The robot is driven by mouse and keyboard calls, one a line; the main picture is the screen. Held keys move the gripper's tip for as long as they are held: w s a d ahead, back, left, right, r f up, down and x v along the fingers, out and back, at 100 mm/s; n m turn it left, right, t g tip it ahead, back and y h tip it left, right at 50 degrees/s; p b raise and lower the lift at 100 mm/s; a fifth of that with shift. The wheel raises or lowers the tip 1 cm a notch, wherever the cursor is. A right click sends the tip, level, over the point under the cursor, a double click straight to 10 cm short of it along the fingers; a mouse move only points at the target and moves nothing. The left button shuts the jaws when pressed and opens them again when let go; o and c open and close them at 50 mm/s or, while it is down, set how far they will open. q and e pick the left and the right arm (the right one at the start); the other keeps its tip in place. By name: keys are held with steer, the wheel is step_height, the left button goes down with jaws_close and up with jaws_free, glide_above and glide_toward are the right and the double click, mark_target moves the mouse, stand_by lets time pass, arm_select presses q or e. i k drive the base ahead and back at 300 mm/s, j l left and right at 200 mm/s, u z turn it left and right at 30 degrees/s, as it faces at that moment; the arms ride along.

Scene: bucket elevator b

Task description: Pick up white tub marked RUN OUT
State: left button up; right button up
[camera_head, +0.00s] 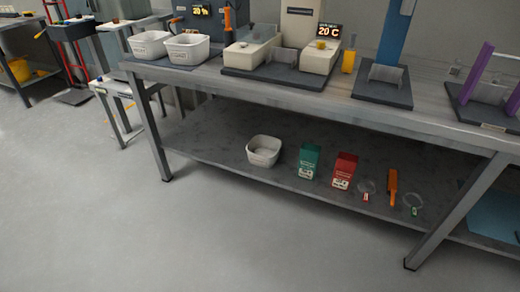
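Two white tubs stand side by side on a dark mat at the left end of the bench top: a left one (150,47) and a right one (187,51). Each has small dark marking on its front, too small to read. A third white tub (263,153) stands on the lower shelf, left of a green box, with no readable marking. I cannot tell which tub is marked RUN OUT. Neither of my grippers is in view.
The bench (250,92) holds cream machines (320,58) and a blue column (394,38). Its lower shelf carries a green box (308,161), a red box (344,171) and an orange tool (392,188). The grey floor (90,210) in front is clear.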

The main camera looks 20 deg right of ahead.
mark_target(263, 151)
steer(key=i+j+z, duration=0.35)
steer(key=i+j, duration=0.15)
steer(key=i, duration=0.25)
steer(key=i+j+z, duration=0.35)
steer(key=i+j, duration=0.35)
steer(key=i+j+z, duration=0.35)
steer(key=i+j, duration=0.3)
steer(key=j, duration=0.25)
